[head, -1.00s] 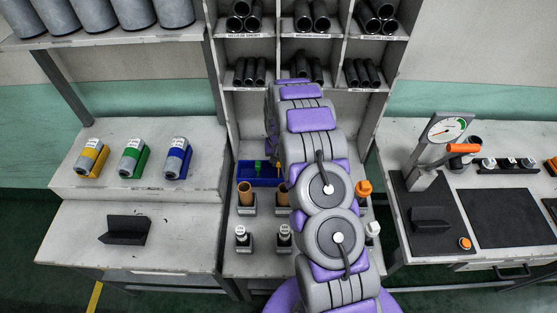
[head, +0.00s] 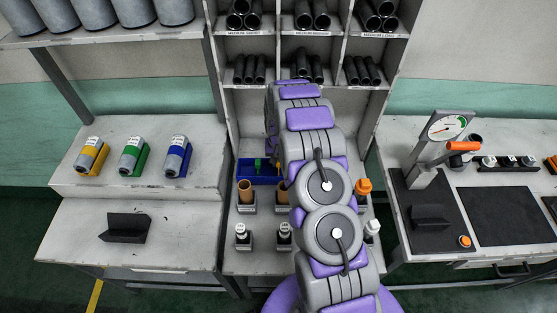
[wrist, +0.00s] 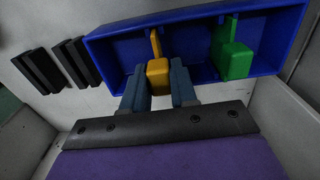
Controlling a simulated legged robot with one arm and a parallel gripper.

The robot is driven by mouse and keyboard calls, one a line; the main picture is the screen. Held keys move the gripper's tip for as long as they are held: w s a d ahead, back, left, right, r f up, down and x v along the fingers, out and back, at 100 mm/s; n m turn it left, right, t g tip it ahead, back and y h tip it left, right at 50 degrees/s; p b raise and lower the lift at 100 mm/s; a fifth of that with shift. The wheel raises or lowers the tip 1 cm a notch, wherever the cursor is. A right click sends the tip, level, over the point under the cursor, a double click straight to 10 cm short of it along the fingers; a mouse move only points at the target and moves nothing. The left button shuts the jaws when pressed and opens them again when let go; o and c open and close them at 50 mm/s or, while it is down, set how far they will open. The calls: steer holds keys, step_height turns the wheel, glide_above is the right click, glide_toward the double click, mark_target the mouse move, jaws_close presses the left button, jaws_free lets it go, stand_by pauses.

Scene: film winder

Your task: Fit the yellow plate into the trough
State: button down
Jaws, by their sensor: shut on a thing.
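The yellow plate (wrist: 158,74) has a thick block end and a thin upright part. In the wrist view it is between the two blue-grey fingers of my gripper (wrist: 158,82), which is shut on it, over the blue bin (wrist: 124,24). I cannot tell whether it still touches the bin floor. In the head view the blue bin (head: 258,181) is at the centre, and my arm hides its right part and the gripper. A dark angled trough (head: 124,228) lies on the left bench, and a similar dark one (head: 431,218) is below the gauge.
A green plate (wrist: 230,58) stands in the bin to the right of the yellow one. Two black blocks (wrist: 38,70) (wrist: 78,62) are left of the bin. Yellow, green and blue holders (head: 90,158) (head: 133,156) (head: 177,158) stand on the left bench. Shelf walls enclose the bin area.

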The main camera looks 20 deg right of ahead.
steer(key=shift+f, duration=0.45)
steer(key=c, duration=0.8)
jaws_free()
step_height(320, 180, up, 17)
steer(key=p, duration=0.2)
steer(key=shift+w+r, duration=0.1)
steer(key=shift+r, duration=0.05)
